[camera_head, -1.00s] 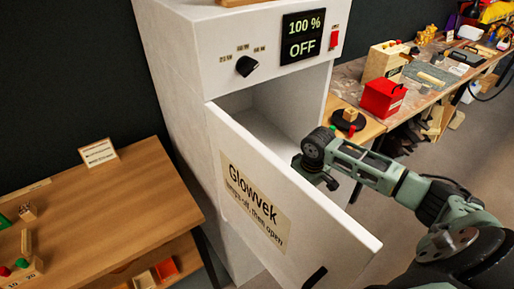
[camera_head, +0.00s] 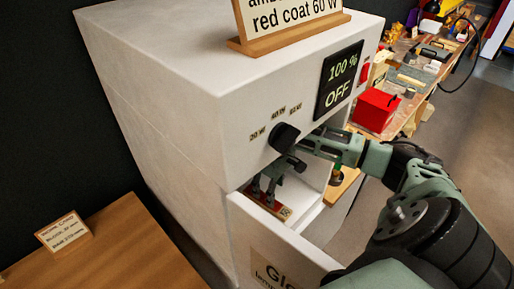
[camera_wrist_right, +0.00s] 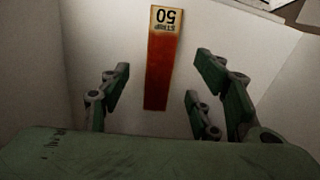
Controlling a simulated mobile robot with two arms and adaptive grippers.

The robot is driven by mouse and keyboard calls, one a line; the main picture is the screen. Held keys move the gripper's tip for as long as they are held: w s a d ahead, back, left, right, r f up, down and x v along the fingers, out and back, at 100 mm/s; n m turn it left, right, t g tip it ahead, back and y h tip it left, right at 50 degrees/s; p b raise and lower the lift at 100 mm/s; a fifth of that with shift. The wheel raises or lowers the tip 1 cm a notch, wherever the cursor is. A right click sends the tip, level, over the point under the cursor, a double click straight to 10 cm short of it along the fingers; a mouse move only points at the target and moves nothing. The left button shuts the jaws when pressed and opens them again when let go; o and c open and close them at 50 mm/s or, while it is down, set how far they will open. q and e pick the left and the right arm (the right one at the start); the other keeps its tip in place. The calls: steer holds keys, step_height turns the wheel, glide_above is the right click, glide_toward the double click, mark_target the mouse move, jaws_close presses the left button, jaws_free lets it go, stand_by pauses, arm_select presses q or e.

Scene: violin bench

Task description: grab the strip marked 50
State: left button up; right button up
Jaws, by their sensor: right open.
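The strip marked 50 (camera_wrist_right: 163,65) is a flat red bar with a cream end label reading "STRIP 50". It lies on the pale floor inside the open white cabinet (camera_head: 150,90), and it also shows in the head view (camera_head: 268,206). My right gripper (camera_head: 264,190) reaches down into the cabinet over the strip. In the right wrist view my right gripper (camera_wrist_right: 163,85) is open, with its green fingers to either side of the strip and nothing held. Whether the fingertips touch the cabinet floor cannot be told. My left gripper is out of view.
The cabinet door (camera_head: 265,240) stands open below my right arm. A dial (camera_head: 284,137) and an "OFF" display (camera_head: 338,80) are close above the gripper. A sign (camera_head: 290,22) stands on top. A wooden table (camera_head: 110,260) is at the left, a red box (camera_head: 375,108) at the right.

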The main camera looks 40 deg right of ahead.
steer(key=f, duration=0.2)
steer(key=f+p, duration=0.1)
steer(key=shift+s+a+f, duration=0.1)
steer(key=shift+s+f, duration=0.15)
steer(key=f, duration=0.2)
steer(key=shift+w+f, duration=0.4)
steer(key=shift+f+p, duration=0.3)
steer(key=shift+f, duration=0.15)
steer(key=shift+s, duration=0.1)
steer(key=c, duration=1.3)
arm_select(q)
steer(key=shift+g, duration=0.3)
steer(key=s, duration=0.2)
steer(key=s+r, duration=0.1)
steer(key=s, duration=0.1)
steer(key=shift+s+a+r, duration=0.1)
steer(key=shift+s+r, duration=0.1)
